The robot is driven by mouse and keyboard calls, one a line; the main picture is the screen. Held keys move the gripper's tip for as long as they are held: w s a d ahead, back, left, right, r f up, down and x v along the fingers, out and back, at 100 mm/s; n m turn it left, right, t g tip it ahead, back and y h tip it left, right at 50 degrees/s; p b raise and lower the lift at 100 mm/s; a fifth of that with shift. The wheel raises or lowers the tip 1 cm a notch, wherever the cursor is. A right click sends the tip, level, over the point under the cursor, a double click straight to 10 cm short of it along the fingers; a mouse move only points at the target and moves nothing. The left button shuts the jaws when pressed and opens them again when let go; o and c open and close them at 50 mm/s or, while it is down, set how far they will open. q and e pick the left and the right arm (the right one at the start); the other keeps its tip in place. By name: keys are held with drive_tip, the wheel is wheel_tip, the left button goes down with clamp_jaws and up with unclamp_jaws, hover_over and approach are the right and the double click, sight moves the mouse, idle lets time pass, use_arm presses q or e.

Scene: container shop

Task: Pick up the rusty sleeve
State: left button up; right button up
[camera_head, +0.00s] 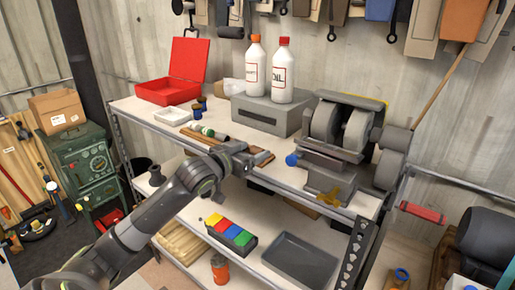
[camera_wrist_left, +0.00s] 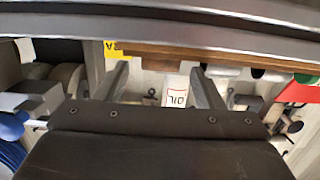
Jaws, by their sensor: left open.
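My left gripper (camera_head: 258,155) is over the front edge of the bench top. Its two fingers stand apart in the left wrist view (camera_wrist_left: 163,82), with nothing held between them. I cannot pick out the rusty sleeve for certain. Two small brown and blue pieces (camera_head: 199,108) stand near the red box and are too small to tell. A brown board (camera_head: 215,138) lies along the front of the bench, partly behind the gripper. A brown strip (camera_wrist_left: 220,58) crosses beyond the fingers in the left wrist view. My right gripper is not seen.
The bench (camera_head: 135,106) carries a red open box (camera_head: 165,92), two white bottles (camera_head: 283,75), a grey block (camera_head: 258,114) and a bench grinder (camera_head: 345,125). The lower shelf holds colored bins (camera_head: 230,232) and a grey tray (camera_head: 300,258).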

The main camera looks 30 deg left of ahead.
use_arm(q)
drive_tip(key=shift+w+d+f, duration=0.1)
drive_tip(key=shift+w+f, duration=0.1)
drive_tip(key=shift+w, duration=0.6)
drive_tip(key=shift+s, duration=0.1)
